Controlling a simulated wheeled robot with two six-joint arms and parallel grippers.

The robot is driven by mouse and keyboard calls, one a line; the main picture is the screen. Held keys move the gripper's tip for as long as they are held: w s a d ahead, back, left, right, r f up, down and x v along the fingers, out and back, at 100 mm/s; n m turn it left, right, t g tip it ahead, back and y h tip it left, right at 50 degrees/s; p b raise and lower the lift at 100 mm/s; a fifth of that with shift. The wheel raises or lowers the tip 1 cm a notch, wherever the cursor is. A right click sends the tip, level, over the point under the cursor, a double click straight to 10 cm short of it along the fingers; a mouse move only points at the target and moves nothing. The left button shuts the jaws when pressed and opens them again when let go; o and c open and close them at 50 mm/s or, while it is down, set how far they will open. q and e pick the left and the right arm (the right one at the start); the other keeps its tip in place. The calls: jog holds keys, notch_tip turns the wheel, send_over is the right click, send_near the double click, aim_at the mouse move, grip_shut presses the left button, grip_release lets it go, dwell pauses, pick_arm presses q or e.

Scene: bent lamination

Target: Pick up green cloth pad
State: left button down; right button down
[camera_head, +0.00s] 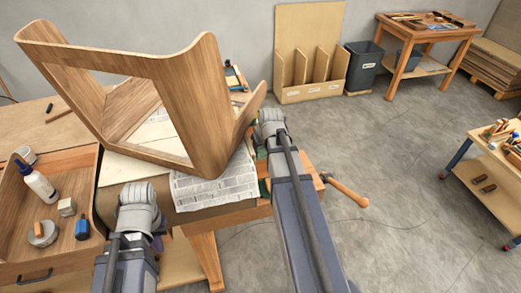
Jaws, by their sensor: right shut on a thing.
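Green cloth (262,153) shows in small patches at the table's right edge, beside and partly behind my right arm; most of it is hidden. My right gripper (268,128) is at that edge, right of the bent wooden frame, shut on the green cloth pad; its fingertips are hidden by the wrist. My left gripper (137,203) is low over the table's front edge, between the wooden tray and the newspaper. Its fingers are hidden, so I cannot tell if it is open.
A large bent wooden frame (198,100) stands on the table over newspaper (215,183). A wooden tray (55,258) at left holds a bottle (38,184) and small jars. A wooden-handled tool (347,191) sticks out past the right edge.

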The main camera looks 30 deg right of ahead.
jog(key=s+d, duration=0.2)
jog(key=d, duration=0.7)
jog(key=s+d+r, duration=0.1)
jog(key=s+d, duration=0.1)
jog(key=d, duration=0.8)
jog(key=shift+s, duration=0.3)
jog(key=shift+r, duration=0.1)
